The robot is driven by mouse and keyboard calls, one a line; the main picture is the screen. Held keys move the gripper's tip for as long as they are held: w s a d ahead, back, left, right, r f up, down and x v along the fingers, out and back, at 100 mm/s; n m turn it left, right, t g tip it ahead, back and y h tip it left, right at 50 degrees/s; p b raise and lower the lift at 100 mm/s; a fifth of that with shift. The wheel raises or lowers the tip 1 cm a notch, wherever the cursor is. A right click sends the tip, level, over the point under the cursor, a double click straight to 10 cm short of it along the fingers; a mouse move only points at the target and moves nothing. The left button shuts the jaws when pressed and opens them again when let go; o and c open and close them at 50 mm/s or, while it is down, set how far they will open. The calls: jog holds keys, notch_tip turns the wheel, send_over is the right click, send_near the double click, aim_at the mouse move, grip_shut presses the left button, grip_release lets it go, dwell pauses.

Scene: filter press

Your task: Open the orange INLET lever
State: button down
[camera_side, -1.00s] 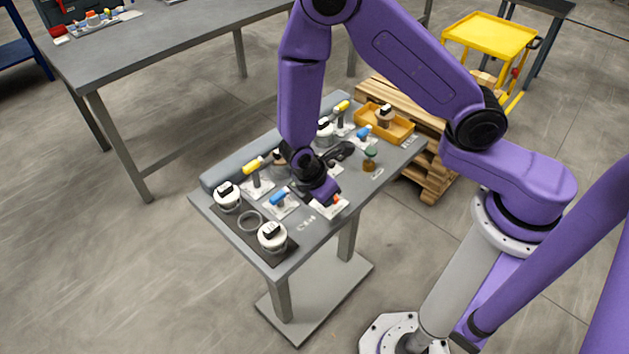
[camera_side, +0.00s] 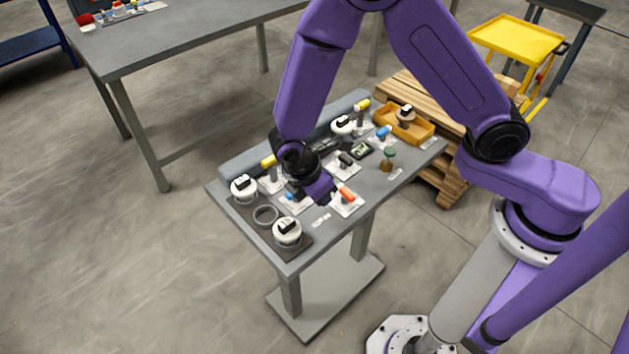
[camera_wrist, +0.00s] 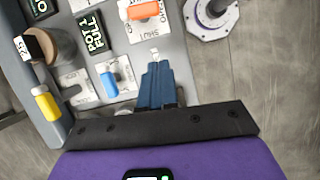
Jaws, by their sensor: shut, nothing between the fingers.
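The orange lever (camera_side: 346,194) sits on a white plate near the table's front edge in the side view. In the wrist view its orange handle (camera_wrist: 143,10) lies roughly crosswise at the top edge, with the word SHUT beside it on the plate; the picture cuts off part of the plate. My gripper (camera_side: 325,201) is low over the table, just left of the orange lever and apart from its handle. In the wrist view my gripper (camera_wrist: 155,58) has its blue-grey fingers together, pointing towards the orange lever, with nothing between them.
A blue lever (camera_wrist: 109,84) is beside the fingers, partly hidden by my gripper in the side view. A yellow lever (camera_wrist: 46,103), white-topped round pieces (camera_side: 287,232) and an orange tray (camera_side: 421,130) share the table. The floor in front is clear.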

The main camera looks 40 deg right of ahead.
jog(key=v, duration=0.5)
jog(key=m+g+y, duration=0.6)
jog(key=m, duration=1)
send_over(345, 196)
jog(key=s+d, duration=0.2)
notch_tip(345, 196, down, 2)
jog(key=w+d+f+m+t+y, duration=0.15)
jog(key=d+m+t+y, duration=0.3)
jog(key=m, duration=0.55)
jog(key=w+d+m+t+y, duration=0.25)
jog(key=d+m, duration=0.35)
jog(key=m, duration=0.4)
jog(key=shift+y, duration=0.4)
jog(key=x, duration=0.9)
jog(key=shift+s+a, duration=0.25)
jog(key=shift+a, duration=0.15)
jog(key=shift+w+a+n, duration=0.2)
jog(key=shift+a+n, duration=0.2)
jog(key=shift+a, duration=0.2)
